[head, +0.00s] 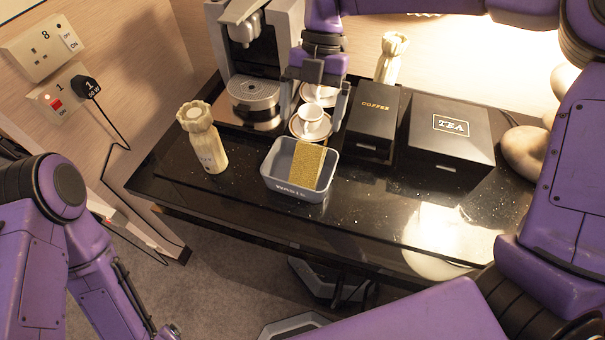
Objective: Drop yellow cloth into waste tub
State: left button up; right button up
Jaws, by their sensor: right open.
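The yellow cloth (308,163) stands upright, slightly tilted, in the grey waste tub (294,190), with its top edge above the rim. Its lower part is hidden by the tub's front wall. The tub sits near the front edge of the black counter. My right gripper (319,101) is open and empty, above and behind the tub, over the cups and apart from the cloth. My left arm is at the lower left, and its fingers do not show.
A coffee machine (256,90) and white cups on saucers (311,117) stand behind the tub. A pale vase-like bottle (203,140) is to its left. A coffee box (373,125) and a tea box (450,135) are to its right. The front right counter is clear.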

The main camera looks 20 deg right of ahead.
jog(key=v, duration=0.6)
jog(key=shift+r, duration=0.3)
jog(key=shift+w, duration=0.15)
